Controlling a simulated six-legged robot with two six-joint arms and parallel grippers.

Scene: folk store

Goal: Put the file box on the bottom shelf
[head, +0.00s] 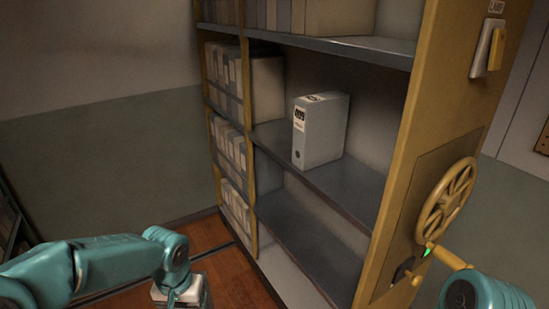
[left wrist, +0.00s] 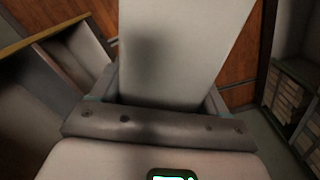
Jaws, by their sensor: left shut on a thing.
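My left gripper (left wrist: 160,105) is shut on a pale, plain box, the file box (left wrist: 180,50), whose broad face fills the middle of the left wrist view. In the head view my left gripper (head: 180,290) is low at the left, in front of the shelf unit; the box there is mostly cut off or hidden. The bottom shelf (head: 285,280) is low in the unit, and its visible part is empty.
Another white file box (head: 318,132) with a label stands upright on the middle shelf. The shelf below it (head: 315,240) looks empty. Rows of files (head: 230,130) fill the left side. A yellow end panel with a wheel (head: 447,200) bounds the right. Wooden floor (head: 235,280) lies in front.

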